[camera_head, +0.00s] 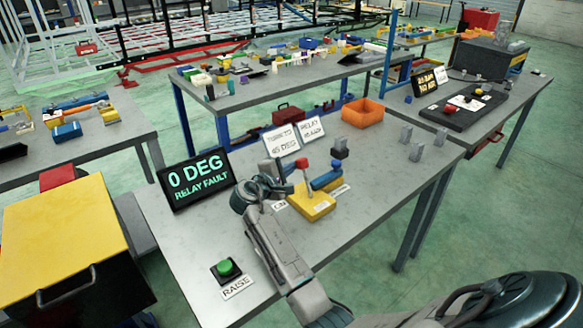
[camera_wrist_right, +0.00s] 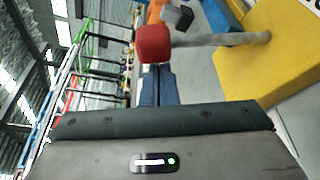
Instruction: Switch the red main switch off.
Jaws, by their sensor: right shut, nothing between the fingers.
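A yellow switch box (camera_head: 316,207) stands on the near grey table, with a red-knobbed lever (camera_head: 305,166) and a blue handle (camera_head: 326,180) on it. In the right wrist view the red knob (camera_wrist_right: 153,43) sits on a grey rod that runs to the yellow box (camera_wrist_right: 268,62). My right gripper (camera_head: 284,168) is shut and empty, just left of the red knob. Its fingers (camera_wrist_right: 156,84) show just below the knob in the wrist view; I cannot tell whether they touch it. My left gripper is not in view.
A black display (camera_head: 195,180) reads "0 DEG RELAY FAULT". A green button (camera_head: 225,268) labelled RAISE is at the table's near left. White signs (camera_head: 282,139), an orange bin (camera_head: 362,112) and grey blocks (camera_head: 406,134) stand behind. The table's front right is clear.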

